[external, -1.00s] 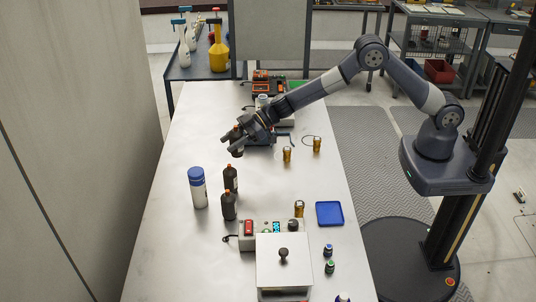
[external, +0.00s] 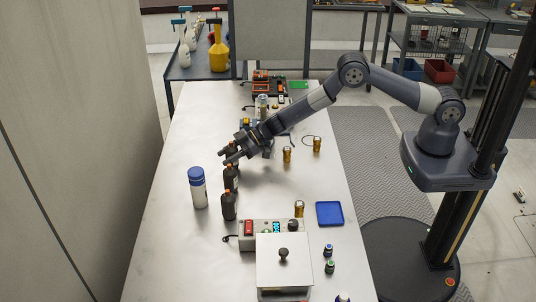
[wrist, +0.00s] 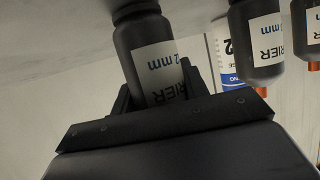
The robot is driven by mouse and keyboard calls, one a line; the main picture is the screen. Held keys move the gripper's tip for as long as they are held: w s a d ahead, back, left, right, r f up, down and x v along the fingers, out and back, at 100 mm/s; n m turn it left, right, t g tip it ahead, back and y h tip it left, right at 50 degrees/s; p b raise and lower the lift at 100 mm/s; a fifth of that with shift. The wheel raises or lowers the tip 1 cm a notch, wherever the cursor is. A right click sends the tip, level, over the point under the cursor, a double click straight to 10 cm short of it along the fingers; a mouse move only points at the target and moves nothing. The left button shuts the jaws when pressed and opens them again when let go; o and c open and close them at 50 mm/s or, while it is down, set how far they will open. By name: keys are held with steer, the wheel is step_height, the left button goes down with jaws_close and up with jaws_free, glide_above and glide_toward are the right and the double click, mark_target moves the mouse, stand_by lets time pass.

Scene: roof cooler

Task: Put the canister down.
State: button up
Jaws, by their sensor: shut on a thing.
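My gripper (external: 232,157) is shut on a dark bottle-shaped canister with a pale label (wrist: 155,68), which sits between the fingers in the wrist view. In the external view the fingers partly cover this canister, at the far end of a row of dark canisters. It looks about upright. I cannot tell whether its base touches the table. Two similar dark canisters with orange tops stand nearer the camera, a middle one (external: 231,179) and a near one (external: 228,206). In the wrist view a similar canister (wrist: 262,62) is to the right of the held one.
A white bottle with a blue cap (external: 198,190) stands left of the row. Gold cans (external: 287,155) and a blue tray (external: 329,213) are to the right. A boxy device (external: 284,262) is in front. The metal table (external: 180,250) is bare at left.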

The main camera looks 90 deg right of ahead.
steer(key=shift+f, duration=0.15)
steer(key=o, duration=1.2)
steer(key=shift+c, duration=0.2)
steer(key=shift+s+d+r+b, duration=0.25)
steer(key=shift+s+r+b, duration=0.05)
steer(key=shift+s, duration=0.1)
steer(key=b+v, duration=0.1)
steer(key=v, duration=0.2)
steer(key=shift+s+d, duration=0.1)
steer(key=shift+s, duration=0.1)
step_height(320, 180, up, 8)
steer(key=shift+s+f, duration=0.25)
